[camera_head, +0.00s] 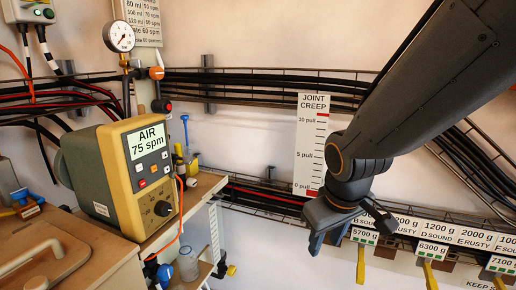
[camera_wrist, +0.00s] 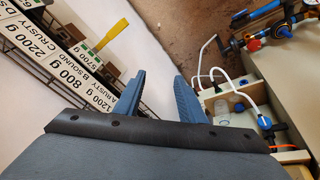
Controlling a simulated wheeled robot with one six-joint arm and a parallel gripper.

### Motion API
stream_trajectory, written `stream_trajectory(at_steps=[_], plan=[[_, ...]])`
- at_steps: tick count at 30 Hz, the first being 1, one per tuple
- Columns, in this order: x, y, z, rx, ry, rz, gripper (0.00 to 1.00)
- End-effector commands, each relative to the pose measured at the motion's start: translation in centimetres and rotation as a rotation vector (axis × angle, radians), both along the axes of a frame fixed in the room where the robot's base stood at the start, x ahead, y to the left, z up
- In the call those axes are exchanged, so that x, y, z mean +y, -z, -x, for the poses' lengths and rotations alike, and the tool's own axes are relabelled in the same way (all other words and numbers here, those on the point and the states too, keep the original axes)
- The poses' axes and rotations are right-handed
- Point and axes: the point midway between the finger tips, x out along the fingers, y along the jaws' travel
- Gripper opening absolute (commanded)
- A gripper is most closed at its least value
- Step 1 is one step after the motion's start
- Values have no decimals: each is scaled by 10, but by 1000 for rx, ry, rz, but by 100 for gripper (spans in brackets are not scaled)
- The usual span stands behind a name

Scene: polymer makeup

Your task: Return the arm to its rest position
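My arm reaches in from the upper right in the head view, and my gripper (camera_head: 328,238) hangs near the wall, left of the weight labels. In the wrist view the two blue fingers of my gripper (camera_wrist: 160,92) stand apart with nothing between them. The gripper is open and empty. Part of the wall and labels behind the arm is hidden in the head view.
A yellow AIR pump box (camera_head: 118,175) stands on a wooden bench at left. A JOINT CREEP scale (camera_head: 311,140) is on the wall just behind the gripper. Cable trays (camera_head: 250,90) run along the wall. Weight labels (camera_head: 438,228) line the rack at lower right.

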Motion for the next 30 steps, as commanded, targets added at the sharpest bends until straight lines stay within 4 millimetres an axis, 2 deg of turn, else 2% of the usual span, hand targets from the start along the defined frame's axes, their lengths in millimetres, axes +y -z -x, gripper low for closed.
stream_trajectory(at_steps=[3, 11, 23, 30], plan=[[2, 3, 36, 115, 100, -35, 36], [16, 2, 107, 345, 270, -103, 36], [-8, -29, 105, 338, 330, -94, 36], [-31, -55, 108, 336, 384, -86, 36]])
